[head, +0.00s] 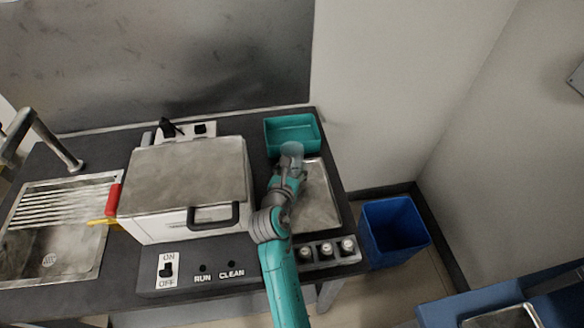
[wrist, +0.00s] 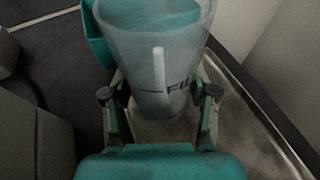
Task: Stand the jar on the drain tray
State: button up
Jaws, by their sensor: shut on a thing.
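The jar (wrist: 160,60) is clear, with a pale vertical strip and dark lettering. It stands roughly upright between the fingers of my gripper (wrist: 160,105), which is shut on it. In the head view the jar (head: 291,151) shows at the end of my gripper (head: 289,166), by the back left edge of a shallow grey metal tray (head: 322,202). This tray looks like the drain tray; its metal surface also shows in the wrist view (wrist: 245,125). I cannot tell whether the jar's base touches it. The jar's lower part is partly hidden by my gripper.
A teal bin (head: 293,124) stands just behind the jar. A white machine (head: 185,180) with a grey lid is at left, with a sink (head: 50,255) beyond. A blue bin (head: 395,225) is on the floor.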

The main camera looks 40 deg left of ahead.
jog(key=shift+f, duration=0.15)
jog(key=o, duration=1.5)
jog(key=shift+f, duration=0.1)
jog(key=shift+c, duration=0.2)
jog(key=shift+s+r, duration=0.1)
jog(key=shift+r, duration=0.1)
jog(key=v, duration=1.1)
jog(key=shift+s+d+r, duration=0.1)
jog(key=shift+s, duration=0.05)
jog(key=shift+s+d, duration=0.1)
jog(key=shift+s, duration=0.1)
